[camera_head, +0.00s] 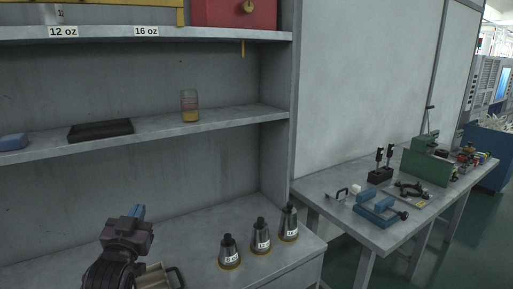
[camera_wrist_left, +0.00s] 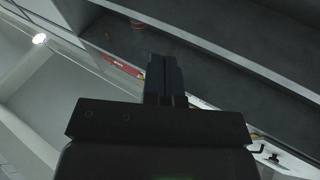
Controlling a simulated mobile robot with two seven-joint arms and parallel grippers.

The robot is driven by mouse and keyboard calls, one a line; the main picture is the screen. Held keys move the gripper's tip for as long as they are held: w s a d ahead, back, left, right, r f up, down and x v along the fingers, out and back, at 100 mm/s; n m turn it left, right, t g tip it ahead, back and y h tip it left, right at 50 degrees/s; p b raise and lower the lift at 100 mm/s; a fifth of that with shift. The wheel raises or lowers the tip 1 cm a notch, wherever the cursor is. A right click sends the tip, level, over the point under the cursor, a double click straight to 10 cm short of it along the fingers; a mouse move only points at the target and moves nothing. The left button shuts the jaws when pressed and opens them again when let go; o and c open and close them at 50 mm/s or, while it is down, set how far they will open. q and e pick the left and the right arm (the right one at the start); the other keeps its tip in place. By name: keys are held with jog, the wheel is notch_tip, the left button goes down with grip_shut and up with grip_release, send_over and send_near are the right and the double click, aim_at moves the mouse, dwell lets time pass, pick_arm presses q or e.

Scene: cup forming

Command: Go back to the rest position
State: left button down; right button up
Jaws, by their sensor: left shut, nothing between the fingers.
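My left gripper (camera_head: 138,212) stands at the lower left of the head view, with its blue-tipped fingers pointing up. It is shut and empty, above the lower shelf surface and clear of the shelf above it. In the left wrist view the closed dark fingers (camera_wrist_left: 164,78) point toward the cabinet shelves, with nothing between them. My right gripper is in neither view.
Three metal cone-shaped tools (camera_head: 261,237) stand in a row right of my left arm. A tan box with a dark handle (camera_head: 154,278) is beside the arm. A jar (camera_head: 189,106) and a black tray (camera_head: 100,130) sit on the middle shelf. A workbench (camera_head: 335,207) with tools stands right.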

pick_arm(q)
jog(key=s+f+g, duration=0.2)
jog(key=s+f, duration=0.2)
jog(key=f, duration=0.3)
jog(key=s+f+g, duration=0.1)
jog(key=s+f, duration=0.2)
jog(key=f, duration=0.4)
jog(key=s+f+g, duration=0.6)
jog(key=s+f, duration=1.3)
jog(key=s, duration=0.3)
jog(key=shift+h, duration=0.3)
jog(key=shift+f, duration=0.1)
